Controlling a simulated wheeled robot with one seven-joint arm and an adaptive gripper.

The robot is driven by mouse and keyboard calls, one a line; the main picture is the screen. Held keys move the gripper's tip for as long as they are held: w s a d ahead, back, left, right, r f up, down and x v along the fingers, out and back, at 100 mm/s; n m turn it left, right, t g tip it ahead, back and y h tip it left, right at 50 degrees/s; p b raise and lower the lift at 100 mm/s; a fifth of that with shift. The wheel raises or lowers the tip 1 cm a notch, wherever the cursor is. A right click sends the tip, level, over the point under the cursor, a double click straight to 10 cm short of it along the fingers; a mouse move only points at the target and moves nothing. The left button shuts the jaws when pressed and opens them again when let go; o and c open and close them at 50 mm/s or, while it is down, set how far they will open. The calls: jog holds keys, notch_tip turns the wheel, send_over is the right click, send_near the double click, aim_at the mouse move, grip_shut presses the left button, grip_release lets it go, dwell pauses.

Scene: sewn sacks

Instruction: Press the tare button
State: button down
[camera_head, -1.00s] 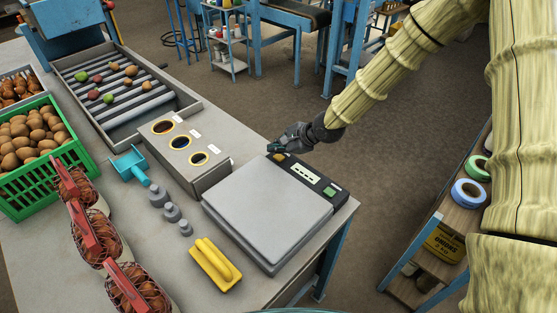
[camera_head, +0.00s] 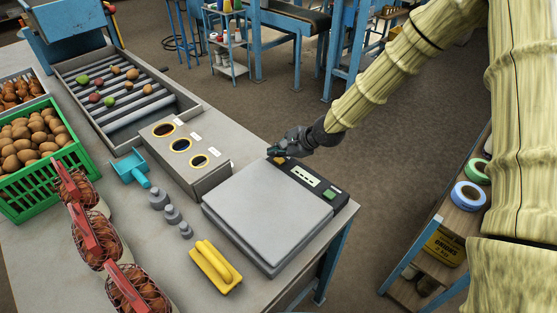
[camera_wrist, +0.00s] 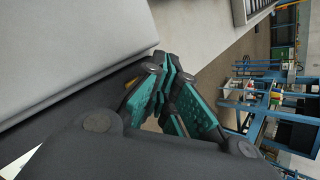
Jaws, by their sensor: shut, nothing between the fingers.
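The scale (camera_head: 268,215) has a grey weighing plate and a dark control strip along its far right edge. The strip carries a pale display (camera_head: 307,175), a green button (camera_head: 330,192) at its right end and a yellow-orange button (camera_head: 279,159) at its left end. I cannot read which is tare. My gripper (camera_head: 274,153) is shut and empty, its tips right at the yellow-orange button and partly covering it. In the wrist view, the shut teal fingers (camera_wrist: 166,68) are beside the scale's plate (camera_wrist: 75,45), with a bit of the yellow-orange button (camera_wrist: 131,84) showing. I cannot tell whether the tips touch it.
A grey box with three round holes (camera_head: 185,160) stands left of the scale. The weighing plate is bare.

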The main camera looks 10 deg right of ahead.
aim_at(277, 161)
jog(key=shift+f, duration=0.2)
dwell(0.5)
jog(key=shift+f, duration=0.2)
jog(key=shift+f, duration=0.45)
dwell(1.0)
jog(key=shift+r, duration=0.15)
jog(key=shift+r+p, duration=0.7)
jog(key=shift+r, duration=0.05)
jog(key=shift+r+p, duration=1.8)
jog(key=shift+r, duration=0.7)
